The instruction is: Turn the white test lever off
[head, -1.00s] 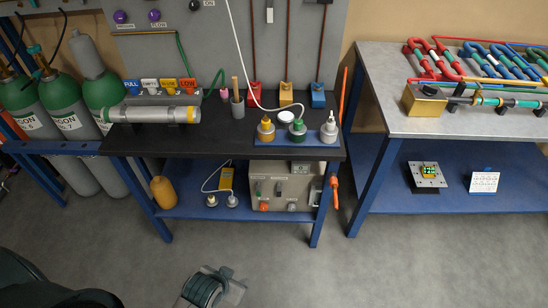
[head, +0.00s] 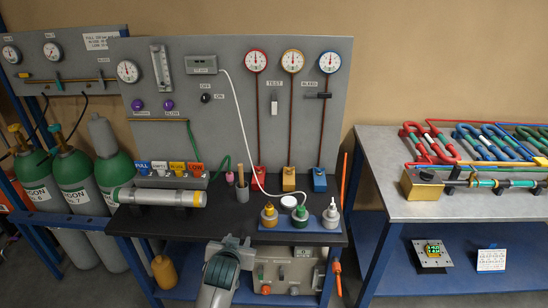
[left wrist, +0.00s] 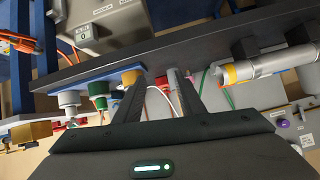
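The white test lever (head: 274,108) is on the upright grey panel, under a label that seems to read TEST, between two brown pipes. Its handle is vertical in the head view. My left gripper (head: 236,241) is low at the front edge of the black bench, well below and in front of the lever, touching nothing I can make out. In the left wrist view my left gripper (left wrist: 158,80) has its two fingers apart with nothing held between them. I cannot pick out the lever in that view. My right gripper is not in view.
Three gauges (head: 292,61) top the panel. A dark lever (head: 318,95) is right of the white one. Bottles on a blue tray (head: 302,224), a white cable (head: 239,123) and a grey cylinder (head: 160,197) are on the black bench. An orange rod (head: 344,182) stands at its right end.

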